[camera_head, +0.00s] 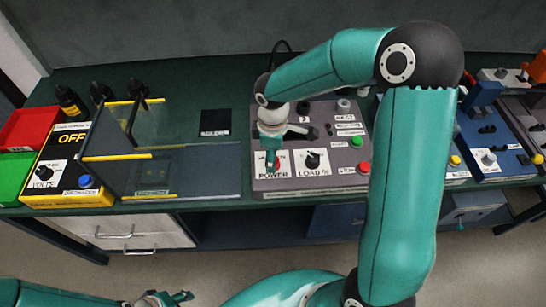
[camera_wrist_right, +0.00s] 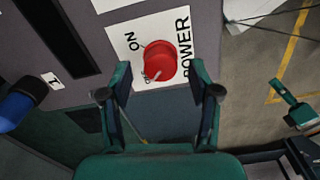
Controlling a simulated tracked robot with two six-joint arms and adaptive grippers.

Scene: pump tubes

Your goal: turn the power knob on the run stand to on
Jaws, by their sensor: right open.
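The run stand (camera_head: 325,186) is a grey panel in the middle of the bench. Its red power knob (camera_wrist_right: 160,60) sits on a white POWER label (camera_wrist_right: 120,40) marked ON and OFF. The knob's white pointer line slants toward the OFF mark. My right gripper (camera_wrist_right: 160,75) is open, with one fingertip on each side of the knob; I cannot tell whether they touch it. In the head view, my right gripper (camera_head: 271,160) is over the POWER label, hiding most of the knob. My left gripper (camera_head: 166,298) is low at the bottom edge, away from the bench, partly cut off.
A LOAD % dial (camera_head: 312,160) is right of the power label, with a red button (camera_head: 364,167) and green button (camera_head: 357,142) beyond. A blue-framed station (camera_head: 490,140) is at right.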

